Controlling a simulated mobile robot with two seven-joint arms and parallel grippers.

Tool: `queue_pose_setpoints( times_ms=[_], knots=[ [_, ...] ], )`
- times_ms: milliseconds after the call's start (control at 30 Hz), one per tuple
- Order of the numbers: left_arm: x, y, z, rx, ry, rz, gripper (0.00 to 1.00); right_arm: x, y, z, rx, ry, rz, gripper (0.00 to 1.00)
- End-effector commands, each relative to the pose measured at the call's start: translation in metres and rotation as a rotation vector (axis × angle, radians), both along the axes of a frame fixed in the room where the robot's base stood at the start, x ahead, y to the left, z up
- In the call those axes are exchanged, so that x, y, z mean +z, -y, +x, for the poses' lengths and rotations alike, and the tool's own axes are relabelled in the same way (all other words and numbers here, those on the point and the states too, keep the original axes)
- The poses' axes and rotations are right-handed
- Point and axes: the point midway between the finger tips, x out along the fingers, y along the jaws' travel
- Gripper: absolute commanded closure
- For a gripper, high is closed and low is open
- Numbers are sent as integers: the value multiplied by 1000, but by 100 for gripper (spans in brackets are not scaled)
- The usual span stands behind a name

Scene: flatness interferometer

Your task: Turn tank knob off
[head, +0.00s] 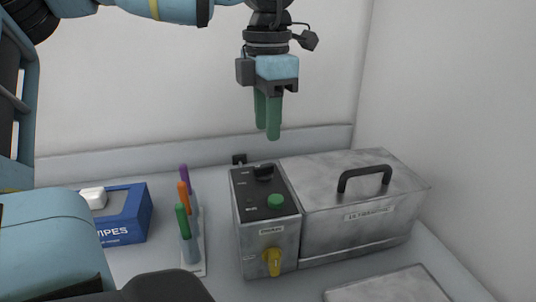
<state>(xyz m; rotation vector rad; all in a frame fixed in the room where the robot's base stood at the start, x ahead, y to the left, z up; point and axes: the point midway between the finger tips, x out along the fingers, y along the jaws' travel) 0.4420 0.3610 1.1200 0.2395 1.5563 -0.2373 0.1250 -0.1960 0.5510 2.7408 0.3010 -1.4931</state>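The metal tank (325,235) has a lid with a black handle (364,178). On its left is a control box (252,240) with a dark sloped top. A black knob (263,171) sits at the back of that top, with a green button (275,201) in front of it. A yellow valve handle (272,262) is on the front face. My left gripper (267,132) hangs above the control box, its green fingers pointing down, apart from the knob. The fingers overlap in this view, so their opening is unclear. My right gripper is not in view.
A blue wipes box (124,218) and a rack (195,268) with purple, orange and green-handled tools stand left of the control box. A flat grey metal plate (390,287) lies at the front right. Walls close off the back and right.

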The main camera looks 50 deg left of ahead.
Motion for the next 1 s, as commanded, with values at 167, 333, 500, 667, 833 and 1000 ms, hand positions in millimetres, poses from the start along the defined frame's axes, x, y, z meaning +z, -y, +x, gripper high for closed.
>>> queue_pose_setpoints(
  times_ms=[167,333,500,667,833,1000],
  knots=[
    [-21,0,0,-1,-5,0,66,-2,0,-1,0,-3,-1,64],
    [-47,0,-1,-1,-5,-2,66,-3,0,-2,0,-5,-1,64],
    [-67,0,0,0,-4,-2,66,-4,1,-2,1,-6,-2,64],
    [-75,0,0,0,-2,-2,66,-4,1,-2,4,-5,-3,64],
    [-76,0,0,0,-1,-1,66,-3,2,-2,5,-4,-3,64],
    [-76,0,0,0,-1,-1,76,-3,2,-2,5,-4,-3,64]
  ],
)
